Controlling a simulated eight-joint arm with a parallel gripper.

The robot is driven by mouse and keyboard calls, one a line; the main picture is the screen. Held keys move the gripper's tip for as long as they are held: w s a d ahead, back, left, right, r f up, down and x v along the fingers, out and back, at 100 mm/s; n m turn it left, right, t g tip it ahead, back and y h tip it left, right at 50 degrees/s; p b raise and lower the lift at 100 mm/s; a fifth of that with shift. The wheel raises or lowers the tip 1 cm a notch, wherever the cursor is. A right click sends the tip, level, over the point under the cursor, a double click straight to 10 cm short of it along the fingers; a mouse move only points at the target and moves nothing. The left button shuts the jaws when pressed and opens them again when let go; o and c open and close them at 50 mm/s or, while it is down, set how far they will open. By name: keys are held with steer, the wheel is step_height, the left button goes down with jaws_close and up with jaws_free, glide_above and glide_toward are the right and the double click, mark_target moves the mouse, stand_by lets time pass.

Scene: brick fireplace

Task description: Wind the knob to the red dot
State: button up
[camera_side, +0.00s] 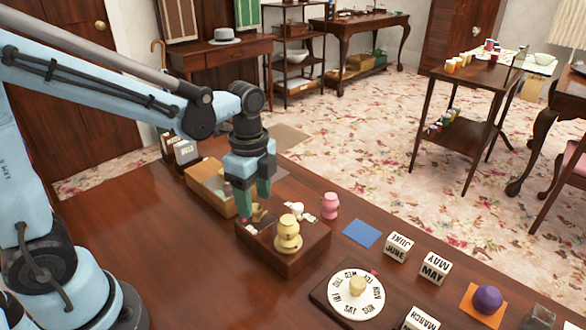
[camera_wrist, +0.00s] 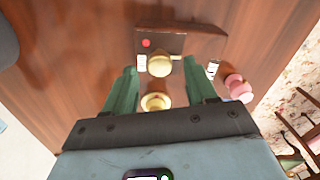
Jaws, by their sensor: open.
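A dark wooden box (camera_side: 290,262) stands on the table with a yellow knob (camera_wrist: 160,65) on top. In the wrist view a small yellow tab sticks out from the knob's right side. The red dot (camera_wrist: 146,43) lies to the knob's upper left, apart from the tab; a small red spot (camera_side: 244,221) also shows at the box's left in the side view. My gripper (camera_side: 255,200) is open and points down over the box. In the wrist view its green fingers stand either side of the knob; contact cannot be told. In the side view the fingers partly hide the knob.
A yellow figure (camera_side: 288,235) stands at the box's front, close to my fingers, and a pink figure (camera_side: 330,205) behind it. A weekday dial (camera_side: 345,305), a blue square (camera_side: 362,234) and lettered blocks (camera_side: 434,269) lie right. A wooden tray (camera_side: 205,180) sits behind left.

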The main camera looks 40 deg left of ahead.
steer(key=shift+f, duration=0.75)
jaws_close()
